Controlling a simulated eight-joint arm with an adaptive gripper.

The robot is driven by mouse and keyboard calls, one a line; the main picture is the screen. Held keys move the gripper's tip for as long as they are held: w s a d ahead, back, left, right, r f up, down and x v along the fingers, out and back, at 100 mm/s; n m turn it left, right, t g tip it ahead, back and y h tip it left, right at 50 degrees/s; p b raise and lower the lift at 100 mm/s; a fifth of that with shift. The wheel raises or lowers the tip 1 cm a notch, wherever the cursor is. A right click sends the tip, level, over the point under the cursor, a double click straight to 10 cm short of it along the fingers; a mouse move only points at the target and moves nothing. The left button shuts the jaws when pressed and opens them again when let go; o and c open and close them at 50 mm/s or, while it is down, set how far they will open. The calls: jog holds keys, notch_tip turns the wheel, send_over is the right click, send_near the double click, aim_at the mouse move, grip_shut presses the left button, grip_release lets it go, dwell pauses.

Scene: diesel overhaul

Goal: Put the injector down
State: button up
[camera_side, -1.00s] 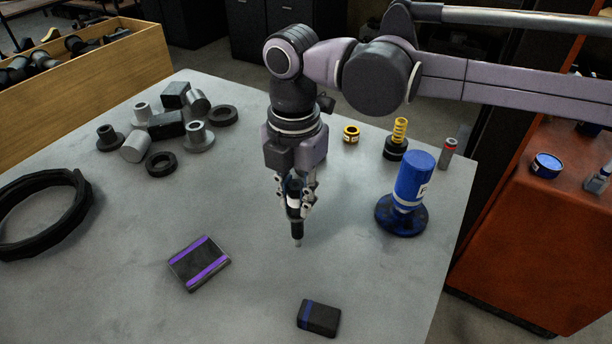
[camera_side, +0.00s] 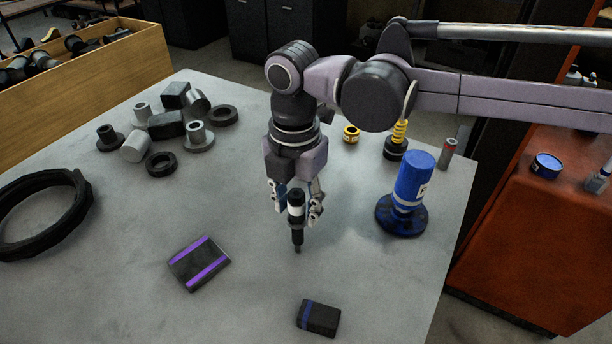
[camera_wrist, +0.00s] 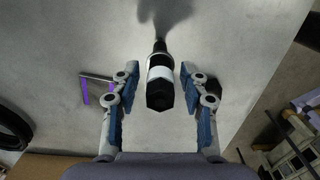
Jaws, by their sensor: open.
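The injector (camera_side: 297,215) is black with a white band and a narrow dark tip, and it points downward, close to upright. It also shows between the fingers in the wrist view (camera_wrist: 160,80). My gripper (camera_side: 296,208) is open around it, and in the wrist view (camera_wrist: 159,88) there is a gap between the injector and the finger on each side. The injector's tip is at or close to the grey tabletop (camera_side: 130,260); I cannot tell whether it touches.
A black block with purple stripes (camera_side: 199,263) and a black block with a blue stripe (camera_side: 318,318) lie in front. A blue cylinder on a round base (camera_side: 412,185) stands to the right. Several metal parts (camera_side: 168,125) cluster at the back left, and a black ring (camera_side: 40,212) lies at left.

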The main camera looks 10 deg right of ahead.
notch_tip(320, 180, up, 12)
jog(key=shift+r, duration=0.1)
jog(key=d+m+t, duration=0.1)
jog(key=d+m, duration=0.3)
jog(key=d, duration=0.3)
jog(key=w+d+m+t+y, duration=0.1)
jog(key=d+m, duration=0.3)
jog(key=d, duration=0.3)
jog(key=d+m+t, duration=0.1)
jog(key=d+m, duration=0.3)
jog(key=d, duration=0.4)
jog(key=shift+w+m, duration=0.15)
jog(key=shift+m, duration=0.25)
jog(key=s+d+f+m+t, duration=0.2)
jog(key=s+d+f+m, duration=0.3)
jog(key=d+f+m, duration=0.1)
jog(key=s+d+f+m+t+h, duration=0.1)
jog(key=s+d+f+m+t, duration=0.1)
jog(key=s+d+f+m, duration=0.3)
jog(key=d+f+m, duration=0.1)
jog(key=d+m, duration=0.2)
jog(key=d, duration=0.3)
jog(key=shift+s+d+f, duration=0.25)
jog(key=shift+s+d, duration=0.05)
jog(key=shift+s, duration=0.05)
